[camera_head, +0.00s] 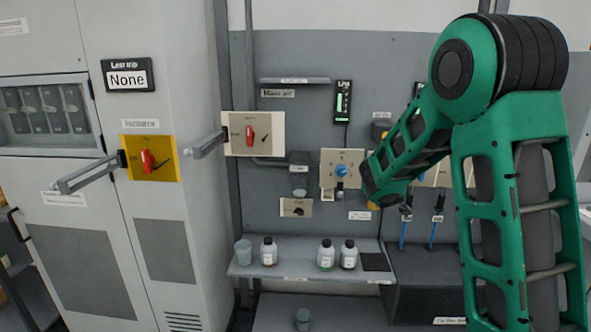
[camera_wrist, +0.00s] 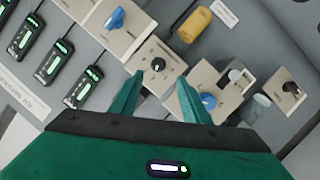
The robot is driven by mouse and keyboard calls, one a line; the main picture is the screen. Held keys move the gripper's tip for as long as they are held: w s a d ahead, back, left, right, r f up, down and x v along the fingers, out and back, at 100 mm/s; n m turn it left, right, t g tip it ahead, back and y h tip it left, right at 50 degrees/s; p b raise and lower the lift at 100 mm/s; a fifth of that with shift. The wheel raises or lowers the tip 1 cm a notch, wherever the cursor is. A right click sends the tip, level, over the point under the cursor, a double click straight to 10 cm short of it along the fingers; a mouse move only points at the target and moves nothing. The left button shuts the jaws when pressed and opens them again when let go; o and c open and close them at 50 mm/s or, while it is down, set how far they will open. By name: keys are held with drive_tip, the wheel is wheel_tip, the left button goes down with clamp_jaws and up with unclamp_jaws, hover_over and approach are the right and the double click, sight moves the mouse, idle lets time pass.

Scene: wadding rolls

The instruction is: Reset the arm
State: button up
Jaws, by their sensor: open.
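My arm is the green and black linkage at the right of the head view, raised and bent in front of the panel wall. Its far end points down and left near a plate with a blue knob (camera_head: 342,171). My gripper (camera_wrist: 158,88) shows in the wrist view as two green fingers standing apart with nothing between them. Beyond the fingertips is a beige plate with a black knob (camera_wrist: 158,65). A blue knob (camera_wrist: 208,101) lies just right of the right finger in that picture. In the head view my fingers are hard to make out.
A shelf (camera_head: 300,262) below the panel holds several bottles and a cup (camera_head: 243,252). A yellow plate with a red switch (camera_head: 148,159) and protruding handles are on the left cabinet. A beige plate with another red switch (camera_head: 250,134) is beside it. Dark devices (camera_wrist: 86,85) hang in the wrist view.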

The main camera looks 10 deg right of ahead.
drive_tip(key=s+d+f+m+g+y, duration=0.1)
drive_tip(key=s+d+f+m+g, duration=0.15)
drive_tip(key=s, duration=0.75)
drive_tip(key=s+d+f+m+g, duration=0.1)
drive_tip(key=s+d+m+g, duration=0.2)
drive_tip(key=s, duration=0.8)
drive_tip(key=s+a+f+g+y, duration=0.1)
drive_tip(key=s+a+g+y, duration=0.1)
drive_tip(key=s, duration=0.7)
drive_tip(key=s+a+f+m+g+y, duration=0.1)
drive_tip(key=s+a, duration=0.4)
drive_tip(key=s, duration=0.5)
drive_tip(key=s+a+f+m+g+y, duration=0.1)
drive_tip(key=s+a+g+y, duration=0.2)
drive_tip(key=s, duration=0.7)
drive_tip(key=shift+a+g+y, duration=0.3)
drive_tip(key=shift+a+g, duration=0.45)
drive_tip(key=shift+g, duration=0.1)
drive_tip(key=shift+s, duration=0.1)
